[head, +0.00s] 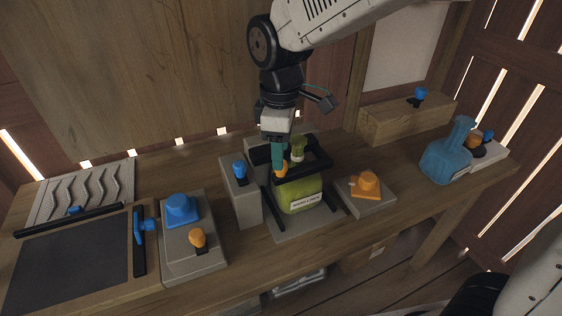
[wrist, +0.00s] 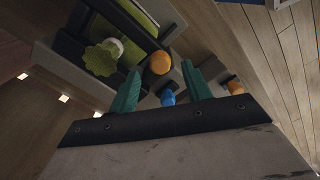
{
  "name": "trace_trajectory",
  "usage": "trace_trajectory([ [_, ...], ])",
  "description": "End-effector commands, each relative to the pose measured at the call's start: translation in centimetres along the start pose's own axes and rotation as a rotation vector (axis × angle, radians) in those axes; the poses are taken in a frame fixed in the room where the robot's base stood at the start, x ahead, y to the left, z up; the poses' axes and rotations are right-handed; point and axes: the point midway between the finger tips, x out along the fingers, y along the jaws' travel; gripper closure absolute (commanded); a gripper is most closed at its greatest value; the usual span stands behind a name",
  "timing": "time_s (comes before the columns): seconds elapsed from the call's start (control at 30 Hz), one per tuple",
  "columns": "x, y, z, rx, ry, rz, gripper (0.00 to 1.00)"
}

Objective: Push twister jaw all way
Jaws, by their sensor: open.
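The twister is a grey stand with black jaw bars (head: 318,164) at the middle of the bench. A squat green bottle (head: 300,195) with a white label stands in it, its scalloped green cap (head: 297,143) above the bars. An orange knob (head: 282,172) sits at the left side of the jaw. My gripper (head: 278,168), with teal fingers, points down at this knob. In the wrist view, the open fingers (wrist: 160,68) show the orange knob (wrist: 159,62) in the gap near their tips. Whether they touch it is unclear. The cap (wrist: 103,57) and black jaw (wrist: 125,20) also show there.
A grey block with a blue knob (head: 239,169) stands close left of the twister. Left are a box with blue and orange knobs (head: 197,238) and a dark panel (head: 70,262). Right are an orange-knobbed plate (head: 366,184), a wooden box (head: 400,121) and a blue bottle (head: 447,158).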

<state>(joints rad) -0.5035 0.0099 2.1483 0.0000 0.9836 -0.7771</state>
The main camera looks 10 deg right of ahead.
Motion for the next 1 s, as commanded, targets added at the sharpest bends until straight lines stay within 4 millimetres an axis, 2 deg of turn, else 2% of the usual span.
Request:
trace_trajectory([
  [0.1,2.0,0.0,0.1,0.001,-0.002,-0.002,0.51],
  [0.23,3.5,0.0,0.1,0.002,-0.001,-0.001,0.51],
  [0.6,4.2,0.0,0.1,0.003,0.0,0.0,0.51],
  [0.67,4.2,0.0,0.1,0.003,0.0,0.0,0.65],
  [0.77,4.2,0.0,0.1,0.003,0.0,0.0,0.93],
  [0.8,4.2,0.0,0.1,0.003,0.0,0.0,0.96],
  [1.0,4.2,-0.2,-0.1,-0.009,0.0,0.0,0.96],
])
